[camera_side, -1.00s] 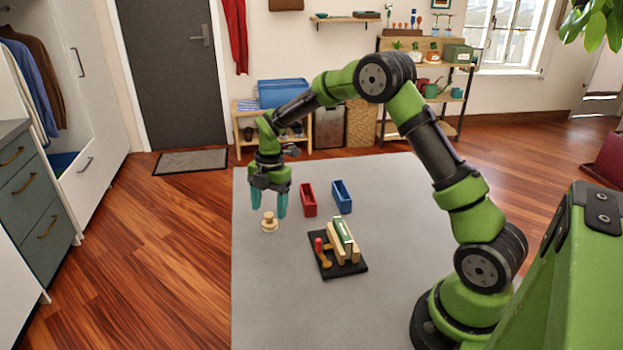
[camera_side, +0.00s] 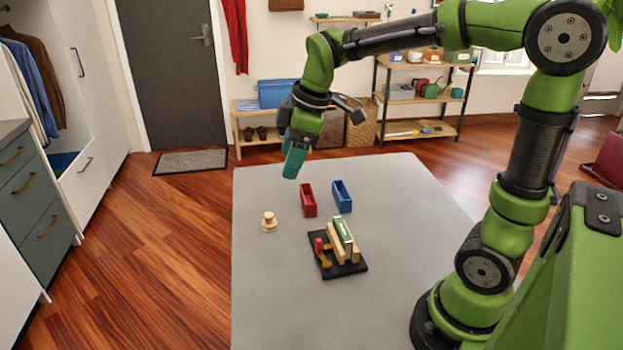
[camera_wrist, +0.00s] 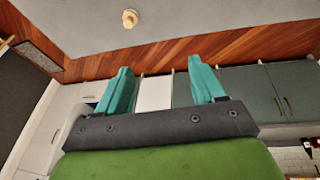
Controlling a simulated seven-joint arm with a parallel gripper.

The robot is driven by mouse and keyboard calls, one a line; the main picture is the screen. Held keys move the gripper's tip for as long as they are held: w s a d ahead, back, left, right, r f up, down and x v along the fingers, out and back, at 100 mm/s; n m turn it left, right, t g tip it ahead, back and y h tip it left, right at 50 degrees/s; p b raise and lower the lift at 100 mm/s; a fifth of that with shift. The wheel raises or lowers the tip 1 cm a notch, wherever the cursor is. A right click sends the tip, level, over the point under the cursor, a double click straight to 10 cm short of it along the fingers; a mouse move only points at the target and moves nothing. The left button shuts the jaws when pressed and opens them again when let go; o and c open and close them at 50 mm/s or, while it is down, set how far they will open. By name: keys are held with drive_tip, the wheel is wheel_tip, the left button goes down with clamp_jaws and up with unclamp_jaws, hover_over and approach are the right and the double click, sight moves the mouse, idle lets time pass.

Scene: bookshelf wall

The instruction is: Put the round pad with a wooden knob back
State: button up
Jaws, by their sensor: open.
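The round pad with a wooden knob (camera_side: 269,223) stands knob up on the grey mat, at the mat's left side. It also shows near the top of the wrist view (camera_wrist: 130,19). My gripper (camera_side: 292,172) is raised in the air, up and to the right of the pad in the side view, with its teal fingers tilted. In the wrist view its two fingers (camera_wrist: 160,66) stand wide apart with nothing between them. The pad is clear of the fingers.
A red bin (camera_side: 309,200) and a blue bin (camera_side: 342,197) stand on the grey mat (camera_side: 285,310). In front of them is a black board (camera_side: 333,274) with wooden blocks, a green-topped piece and a red-tipped item. The mat's front is clear.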

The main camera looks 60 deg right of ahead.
drive_tip(key=s+a+m+t, duration=0.3)
drive_tip(key=s+m, duration=0.9)
drive_tip(key=s, duration=0.1)
drive_tip(key=shift+s+a+t+y, duration=0.2)
drive_tip(key=shift+s+t+y, duration=0.05)
drive_tip(key=shift+t+y, duration=0.15)
drive_tip(key=shift+r, duration=0.1)
